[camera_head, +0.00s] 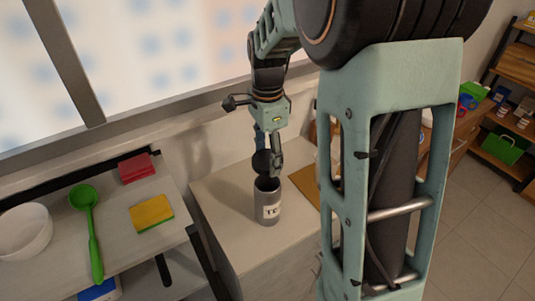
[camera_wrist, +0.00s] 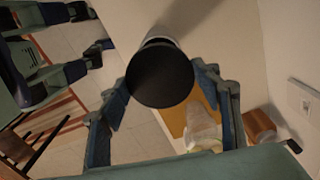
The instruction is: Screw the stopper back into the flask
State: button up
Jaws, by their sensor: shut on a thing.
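The flask (camera_head: 268,209) is a grey cylinder with a white label, upright near the front of the counter. Its dark open mouth faces up. My gripper (camera_head: 268,160) is just above it, shut on the round black stopper (camera_head: 261,163). The stopper is held over the mouth and looks tilted; a small gap seems to separate them. In the wrist view the stopper (camera_wrist: 160,74) shows as a black disc between the two fingers of my gripper (camera_wrist: 165,90). A pale rim of the flask (camera_wrist: 160,35) shows behind it, and the rest is hidden.
The pale counter (camera_head: 230,225) is clear around the flask. A brown board (camera_head: 304,184) lies to its right. On the left surface are a yellow sponge (camera_head: 152,213), a green ladle (camera_head: 91,230), a white bowl (camera_head: 25,232) and a red block (camera_head: 138,168). A wall stands behind.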

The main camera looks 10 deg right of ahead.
aim_at(267, 168)
jog(key=shift+f+b, duration=1.5)
jog(key=shift+f, duration=0.85)
jog(key=shift+f+b, duration=0.65)
jog(key=shift+f, duration=0.35)
jog(key=o, duration=0.4)
jog(key=c, duration=0.6)
jog(key=m+p, duration=0.1)
jog(key=m, duration=0.2)
jog(key=shift+r+m, duration=0.15)
jog(key=shift+m, duration=0.15)
jog(key=m+p, duration=0.1)
jog(key=m, duration=0.2)
jog(key=shift+m+p, duration=0.3)
jog(key=shift+p, duration=0.1)
jog(key=shift+m+p, duration=0.3)
jog(key=shift+m, duration=0.7)
